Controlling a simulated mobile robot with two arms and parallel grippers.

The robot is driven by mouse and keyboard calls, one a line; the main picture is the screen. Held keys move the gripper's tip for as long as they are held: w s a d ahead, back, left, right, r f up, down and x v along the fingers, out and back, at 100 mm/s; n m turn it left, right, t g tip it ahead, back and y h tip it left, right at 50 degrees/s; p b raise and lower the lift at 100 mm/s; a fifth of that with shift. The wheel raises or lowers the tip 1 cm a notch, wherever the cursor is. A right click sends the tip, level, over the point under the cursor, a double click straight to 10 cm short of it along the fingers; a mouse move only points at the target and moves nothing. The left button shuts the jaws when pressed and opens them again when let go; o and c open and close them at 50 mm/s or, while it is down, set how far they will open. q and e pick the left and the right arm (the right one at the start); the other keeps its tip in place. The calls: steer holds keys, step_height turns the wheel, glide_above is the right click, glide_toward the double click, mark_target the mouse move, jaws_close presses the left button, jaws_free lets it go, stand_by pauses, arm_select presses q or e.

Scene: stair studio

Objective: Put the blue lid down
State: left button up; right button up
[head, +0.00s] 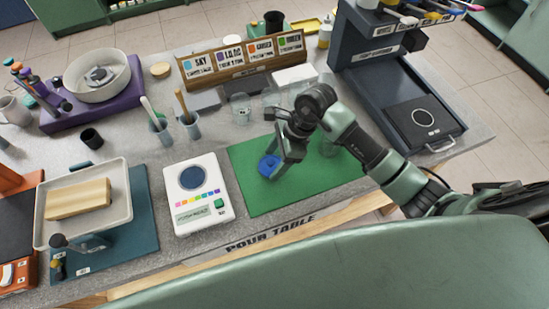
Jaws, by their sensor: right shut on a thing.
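The blue lid (267,166) is small and shows at the fingertips of my right gripper (276,166), over the green mat (250,196). My right arm comes in from the right, and the gripper points down and is shut on the lid. The fingers cover part of the lid. I cannot tell whether the lid touches the mat or is held just above it. My left gripper is not in view.
A white scale-like device (197,205) stands left of the mat. Clear cups (241,108) stand behind the mat, below a wooden label sign (243,60). A dark stand (405,95) is at the right. The mat's front left part is bare.

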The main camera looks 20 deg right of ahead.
steer(key=shift+f, duration=0.15)
steer(key=o, duration=1.3)
steer(key=shift+r, duration=0.2)
steer(key=b+v, duration=0.2)
steer(key=v, duration=1)
steer(key=shift+a, duration=0.15)
